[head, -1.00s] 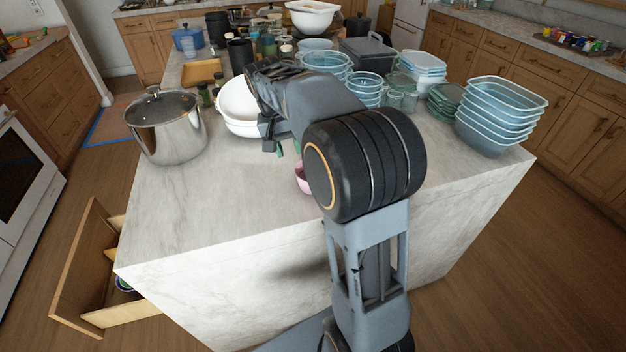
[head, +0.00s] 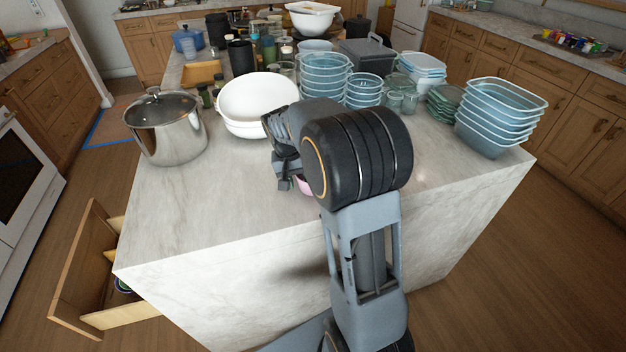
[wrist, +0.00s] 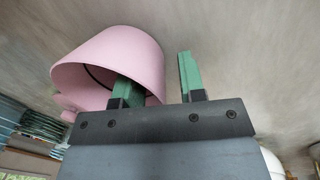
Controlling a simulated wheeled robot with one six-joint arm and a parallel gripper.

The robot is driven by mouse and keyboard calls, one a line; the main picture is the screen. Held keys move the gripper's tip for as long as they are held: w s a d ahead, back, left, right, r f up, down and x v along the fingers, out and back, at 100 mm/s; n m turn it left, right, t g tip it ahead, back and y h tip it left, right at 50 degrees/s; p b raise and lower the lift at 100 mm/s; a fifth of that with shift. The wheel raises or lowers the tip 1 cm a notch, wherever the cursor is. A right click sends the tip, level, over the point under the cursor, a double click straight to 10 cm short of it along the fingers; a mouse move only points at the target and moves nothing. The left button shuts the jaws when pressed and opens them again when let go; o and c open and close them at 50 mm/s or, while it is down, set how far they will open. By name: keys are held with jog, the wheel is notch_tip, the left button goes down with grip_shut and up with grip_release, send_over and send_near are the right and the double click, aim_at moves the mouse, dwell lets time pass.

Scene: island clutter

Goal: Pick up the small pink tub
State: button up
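The small pink tub (wrist: 108,62) is at the upper left of the wrist view, its open mouth facing my gripper (wrist: 155,72). The gripper is open. One green finger reaches into the tub's mouth and the other is outside, to the right of the tub, so the tub's wall lies between them. A gap shows between the outer finger and the wall. In the head view only a sliver of the pink tub (head: 304,187) shows on the island's front part. My gripper (head: 287,182) and arm hide the rest of it.
A steel pot (head: 168,135) and white bowls (head: 257,104) stand left of and behind the gripper. Stacked blue containers (head: 325,80) are behind, more (head: 490,125) at the right. The marble top (head: 215,205) is clear at front left. A drawer (head: 85,265) stands open below.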

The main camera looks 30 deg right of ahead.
grip_shut()
dwell(0.3)
dwell(0.4)
